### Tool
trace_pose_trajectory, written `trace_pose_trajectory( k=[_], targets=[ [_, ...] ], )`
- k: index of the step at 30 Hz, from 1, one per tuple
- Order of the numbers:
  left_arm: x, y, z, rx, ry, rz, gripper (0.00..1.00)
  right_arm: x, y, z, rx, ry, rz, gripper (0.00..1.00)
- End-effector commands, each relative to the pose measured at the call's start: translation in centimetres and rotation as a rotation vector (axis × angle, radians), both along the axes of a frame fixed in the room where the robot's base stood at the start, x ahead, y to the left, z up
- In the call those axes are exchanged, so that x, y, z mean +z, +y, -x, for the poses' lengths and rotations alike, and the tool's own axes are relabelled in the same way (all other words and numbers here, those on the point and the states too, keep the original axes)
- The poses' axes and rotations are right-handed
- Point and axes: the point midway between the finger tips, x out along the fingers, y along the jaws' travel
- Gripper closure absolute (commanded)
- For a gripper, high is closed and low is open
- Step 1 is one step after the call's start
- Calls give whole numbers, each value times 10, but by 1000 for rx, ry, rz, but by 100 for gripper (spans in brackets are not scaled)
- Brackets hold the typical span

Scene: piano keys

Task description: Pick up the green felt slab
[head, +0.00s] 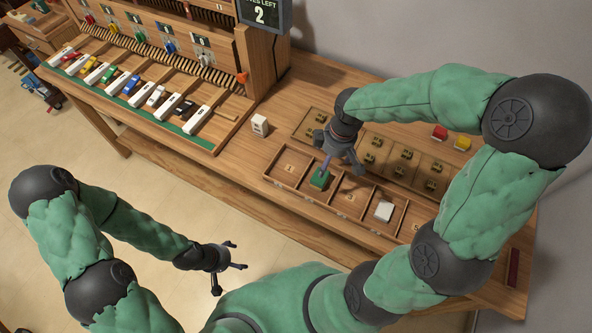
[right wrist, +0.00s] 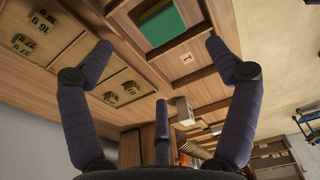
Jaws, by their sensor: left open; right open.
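The green felt slab (head: 320,180) lies in a compartment of the wooden tray (head: 268,179) on the bench. In the right wrist view the green felt slab (right wrist: 163,22) sits at the top, beyond my fingertips. My right gripper (head: 327,159) is over the tray, just above the slab, and partly covers it. Its fingers (right wrist: 160,55) are spread in the wrist view, with nothing between them. Whether a finger touches the slab I cannot tell. My left gripper (head: 234,265) is open and empty in front of the bench, over the floor.
A white slab (head: 384,210) lies in another tray compartment. A white block (head: 260,125) stands left of the tray. Piano keys (head: 155,97) and a sign (head: 263,13) are at upper left.

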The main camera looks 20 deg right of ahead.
Motion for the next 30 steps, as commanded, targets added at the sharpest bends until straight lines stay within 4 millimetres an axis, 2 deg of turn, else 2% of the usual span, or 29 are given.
trace_pose_trajectory(
  k=[9, 19, 27, 30],
  targets=[
    [-17, -1, 1, -2, 2, 0, 24, -46, 4, -4, -1, 4, 0, 12],
    [-25, 0, 1, -1, 1, 0, 24, -64, 7, -7, -1, 2, 0, 12],
    [-44, 0, 1, -1, 1, 0, 24, -100, 14, -12, 0, 3, 0, 12],
    [-45, 0, 1, -1, 1, 0, 24, -106, 14, -13, -1, 1, 0, 12]
  ],
)
